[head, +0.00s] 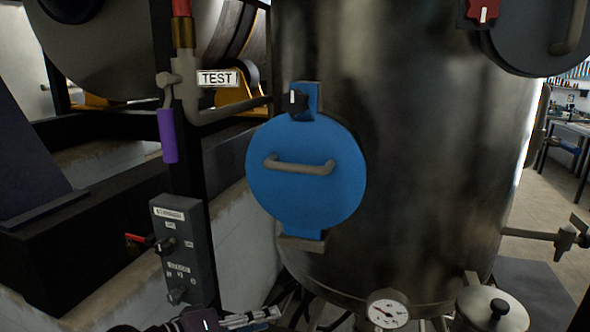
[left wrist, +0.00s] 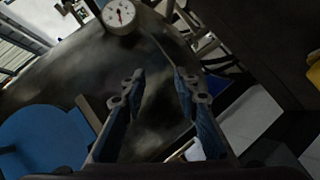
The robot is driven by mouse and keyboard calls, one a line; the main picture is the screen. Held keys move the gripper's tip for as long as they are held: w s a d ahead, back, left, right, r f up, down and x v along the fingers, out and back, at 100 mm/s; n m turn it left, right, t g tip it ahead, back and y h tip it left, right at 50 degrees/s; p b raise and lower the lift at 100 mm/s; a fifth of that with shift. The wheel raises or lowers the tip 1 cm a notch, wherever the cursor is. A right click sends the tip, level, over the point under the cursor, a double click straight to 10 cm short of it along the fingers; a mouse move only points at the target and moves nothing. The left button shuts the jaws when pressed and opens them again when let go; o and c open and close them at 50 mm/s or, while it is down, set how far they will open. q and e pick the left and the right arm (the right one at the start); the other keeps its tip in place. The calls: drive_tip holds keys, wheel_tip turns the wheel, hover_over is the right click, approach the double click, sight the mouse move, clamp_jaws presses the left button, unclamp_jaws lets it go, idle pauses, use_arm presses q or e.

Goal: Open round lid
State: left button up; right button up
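The round lid (head: 268,195) is a blue disc on the front of a tall dark metal tank, lying flat against it. A grey bar handle (head: 300,167) crosses its middle, and a black knob (head: 298,100) sits on the blue tab above it. My left gripper (head: 262,317) is at the bottom edge of the head view, below the lid and apart from it. In the left wrist view my left gripper (left wrist: 161,80) is open with nothing between its fingers. The blue lid (left wrist: 45,142) shows at lower left there. My right gripper is out of view.
The metal tank (head: 430,160) fills the middle. A grey control box (head: 183,250), a purple-handled valve (head: 167,135) and a TEST pipe stand left. A dial gauge (head: 387,309) and a small lidded pot (head: 492,312) are low right. Another dark round lid (head: 525,35) is upper right.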

use_arm(q)
wheel_tip(320, 180, up, 13)
drive_tip(key=w+h, duration=0.2)
drive_tip(key=h, duration=0.1)
drive_tip(key=n+h, duration=0.1)
drive_tip(key=h, duration=0.3)
approach(290, 170)
drive_tip(key=f+x, duration=0.1)
drive_tip(key=x, duration=0.3)
drive_tip(key=p+x, duration=0.1)
drive_tip(key=x, duration=0.1)
drive_tip(key=p+x, duration=0.1)
drive_tip(key=x, duration=0.1)
drive_tip(key=r+p+x, duration=0.1)
drive_tip(key=x, duration=0.2)
drive_tip(key=shift+r, duration=0.1)
clamp_jaws()
